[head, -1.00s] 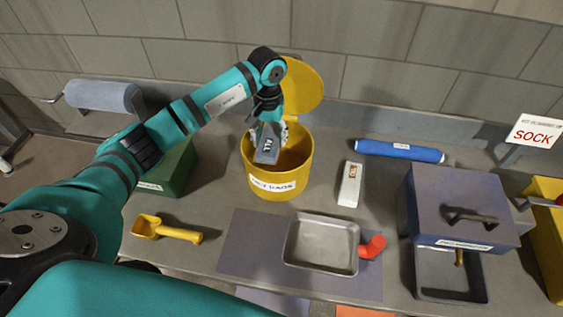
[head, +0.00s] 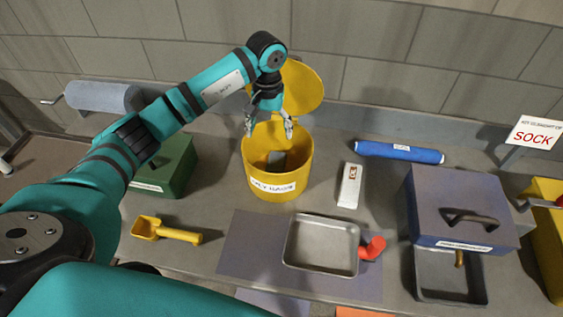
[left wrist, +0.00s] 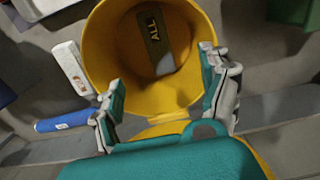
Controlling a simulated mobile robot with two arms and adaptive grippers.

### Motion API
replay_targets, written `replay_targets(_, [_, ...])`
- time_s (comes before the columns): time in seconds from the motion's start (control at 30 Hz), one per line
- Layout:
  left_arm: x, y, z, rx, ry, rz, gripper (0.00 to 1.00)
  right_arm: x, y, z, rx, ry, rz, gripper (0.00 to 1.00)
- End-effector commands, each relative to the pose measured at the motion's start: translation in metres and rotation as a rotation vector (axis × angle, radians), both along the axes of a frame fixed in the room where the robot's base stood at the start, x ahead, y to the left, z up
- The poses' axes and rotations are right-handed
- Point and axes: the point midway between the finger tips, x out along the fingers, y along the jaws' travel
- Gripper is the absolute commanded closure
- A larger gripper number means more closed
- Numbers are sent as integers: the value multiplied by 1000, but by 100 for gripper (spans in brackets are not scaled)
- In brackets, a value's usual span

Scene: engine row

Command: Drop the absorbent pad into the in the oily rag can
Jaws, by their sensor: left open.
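The yellow oily rag can (head: 278,172) stands on the bench with its lid (head: 301,90) raised at the back. The absorbent pad (head: 277,158), dark grey, lies inside the can, low down. In the left wrist view the pad (left wrist: 156,42) rests within the yellow can (left wrist: 105,50), with light letters on it. My left gripper (head: 268,127) is open and empty above the can's mouth. In the left wrist view its two fingers (left wrist: 164,88) are spread wide at the near side of the can's mouth. My right gripper is not in view.
A green box (head: 167,168) stands left of the can, with a yellow scoop (head: 165,230) in front. A white box (head: 350,186), a blue roll (head: 398,152) and a metal tray (head: 320,246) lie to the right. A grey-blue lidded box (head: 430,215) stands farther right.

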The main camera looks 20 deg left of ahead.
Motion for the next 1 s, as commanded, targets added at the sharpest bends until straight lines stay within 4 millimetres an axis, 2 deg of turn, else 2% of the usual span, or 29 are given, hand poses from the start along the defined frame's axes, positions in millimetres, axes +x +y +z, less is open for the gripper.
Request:
replay_targets(0.03, [2,1,13,2,-6,0,21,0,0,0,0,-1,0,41])
replay_targets(0.2, [1,0,49,0,-5,0,21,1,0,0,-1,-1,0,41])
replay_targets(0.4, [1,0,76,1,-1,1,21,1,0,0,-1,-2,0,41])
replay_targets(0.57, [0,0,83,0,-1,1,21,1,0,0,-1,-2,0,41])
replay_targets(1.0, [0,0,83,0,0,0,21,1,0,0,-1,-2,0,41])
